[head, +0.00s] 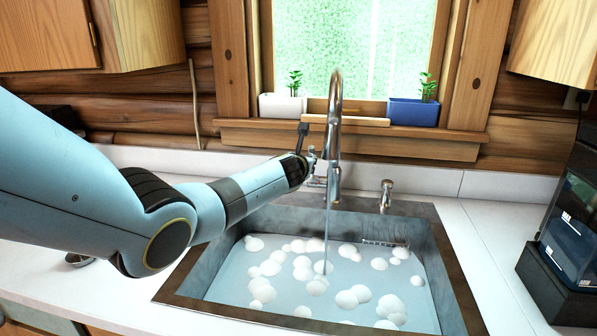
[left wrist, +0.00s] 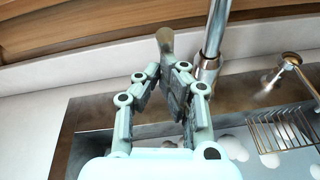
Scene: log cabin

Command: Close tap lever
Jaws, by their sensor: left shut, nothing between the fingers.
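The chrome tap (head: 336,105) stands behind the sink with its neck arched, and a thin stream of water (head: 327,235) runs from it. In the left wrist view the tap's post (left wrist: 214,35) rises just right of my fingers. A brownish rounded lever end (left wrist: 165,40) shows just beyond my fingertips; its lower part is hidden behind the fingers. My left gripper (head: 314,160) is beside the tap, on its left. It is shut and empty in the left wrist view (left wrist: 172,82), close to the lever; I cannot tell whether they touch. My right gripper is not in view.
The sink (head: 215,262) holds water with several foam clumps and a wire rack (head: 385,241). A soap dispenser (head: 386,195) stands right of the tap. White (head: 283,105) and blue (head: 412,113) planters sit on the sill. A dark appliance (head: 570,230) is at the right edge.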

